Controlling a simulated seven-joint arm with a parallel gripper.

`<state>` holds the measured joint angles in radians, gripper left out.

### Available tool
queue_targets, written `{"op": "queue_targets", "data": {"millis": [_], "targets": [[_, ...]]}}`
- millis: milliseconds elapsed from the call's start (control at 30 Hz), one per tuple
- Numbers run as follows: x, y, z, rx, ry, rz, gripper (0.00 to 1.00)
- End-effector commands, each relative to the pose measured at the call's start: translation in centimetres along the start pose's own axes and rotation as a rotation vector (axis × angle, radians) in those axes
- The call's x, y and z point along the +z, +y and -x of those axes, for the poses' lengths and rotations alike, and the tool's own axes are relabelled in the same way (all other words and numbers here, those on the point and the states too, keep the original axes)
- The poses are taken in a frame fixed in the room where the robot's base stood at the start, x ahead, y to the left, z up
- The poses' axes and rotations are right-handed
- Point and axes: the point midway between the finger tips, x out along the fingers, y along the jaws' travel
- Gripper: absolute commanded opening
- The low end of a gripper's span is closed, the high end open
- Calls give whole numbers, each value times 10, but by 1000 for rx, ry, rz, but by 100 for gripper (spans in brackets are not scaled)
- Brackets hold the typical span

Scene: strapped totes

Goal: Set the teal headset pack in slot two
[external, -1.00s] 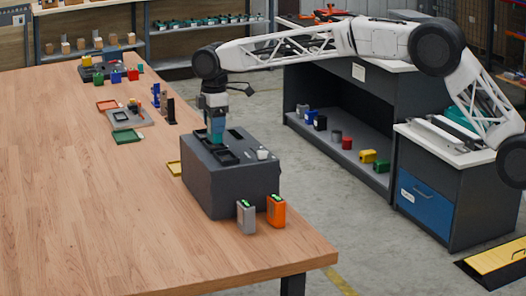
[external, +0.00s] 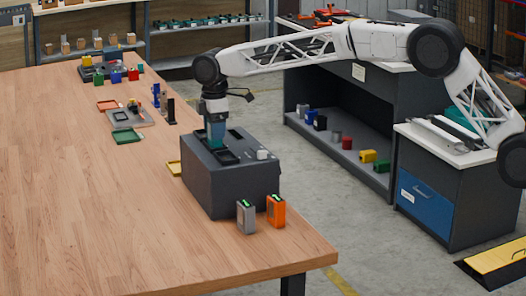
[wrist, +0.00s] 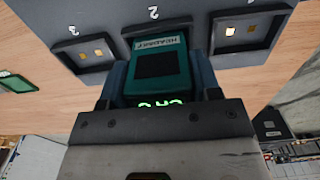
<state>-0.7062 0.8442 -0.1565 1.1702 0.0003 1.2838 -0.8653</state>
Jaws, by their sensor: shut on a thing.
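The teal headset pack (wrist: 160,68) is between my fingers, with its white label and lit green marks facing the wrist camera. My gripper (wrist: 160,85) is shut on it, one finger on each side. The pack also shows in the external view (external: 216,132), upright at the top of the dark grey dock (external: 230,185). In the wrist view it lines up with slot two (wrist: 130,29), whose dark rim shows behind its far end. How deep it sits in the slot is hidden.
Slots three (wrist: 85,53) and one (wrist: 240,29) flank it, both with bare gold contacts. A grey pack (external: 245,217) and an orange pack (external: 276,211) stand in front of the dock. A white block (external: 262,154) is on the dock's right.

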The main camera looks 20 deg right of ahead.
Motion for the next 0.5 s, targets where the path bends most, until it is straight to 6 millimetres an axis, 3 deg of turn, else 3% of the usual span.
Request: {"op": "queue_targets", "data": {"millis": [433, 467, 500], "targets": [[0, 0, 0, 0, 0, 0, 29], [0, 0, 0, 0, 0, 0, 59], [0, 0, 0, 0, 0, 0, 65]]}}
